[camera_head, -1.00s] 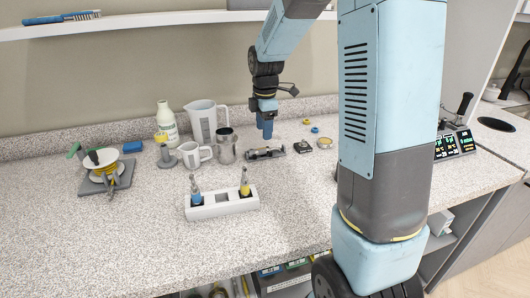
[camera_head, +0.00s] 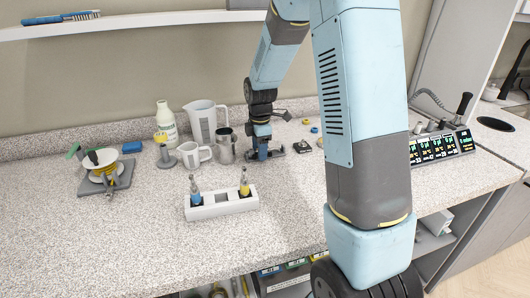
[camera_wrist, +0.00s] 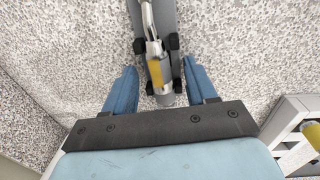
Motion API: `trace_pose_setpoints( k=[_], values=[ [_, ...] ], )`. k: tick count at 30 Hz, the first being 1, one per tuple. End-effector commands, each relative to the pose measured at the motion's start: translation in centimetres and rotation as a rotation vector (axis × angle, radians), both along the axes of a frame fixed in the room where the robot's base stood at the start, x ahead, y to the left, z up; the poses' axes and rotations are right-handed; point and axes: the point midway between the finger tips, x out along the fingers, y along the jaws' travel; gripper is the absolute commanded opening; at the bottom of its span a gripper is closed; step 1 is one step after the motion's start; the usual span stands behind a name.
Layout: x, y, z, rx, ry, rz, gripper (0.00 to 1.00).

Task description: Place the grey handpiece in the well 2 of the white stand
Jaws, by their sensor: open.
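The grey handpiece (camera_wrist: 156,72), with a yellow band, lies on a grey rest (camera_wrist: 166,20) with black prongs in the wrist view. My gripper (camera_wrist: 160,66) is open, its blue fingers on either side of the handpiece with gaps on both sides. In the head view my gripper (camera_head: 262,155) is low over the rest and hides most of the handpiece. The white stand (camera_head: 226,209) is nearer the camera, left of my gripper. Its middle well is empty; a blue-marked handpiece (camera_head: 195,190) stands in the left well and a yellow one (camera_head: 245,182) in the right.
Behind and left of my gripper are a steel jug (camera_head: 226,150), a white mug (camera_head: 195,154) and a large pitcher (camera_head: 205,121). A small dark item (camera_head: 302,146) lies to its right. The counter front is clear.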

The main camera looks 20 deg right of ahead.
Motion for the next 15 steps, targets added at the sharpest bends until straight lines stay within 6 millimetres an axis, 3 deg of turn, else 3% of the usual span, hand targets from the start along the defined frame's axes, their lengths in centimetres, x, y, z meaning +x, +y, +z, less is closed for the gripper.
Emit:
trace_pose_setpoints(
  k=[3, 15],
  values=[
    [0.0, 0.01, 0.03, 0.0, 0.0, 0.0, 0.57],
    [0.0, -0.01, 0.05, 0.0, 0.0, 0.0, 0.18]
  ],
)
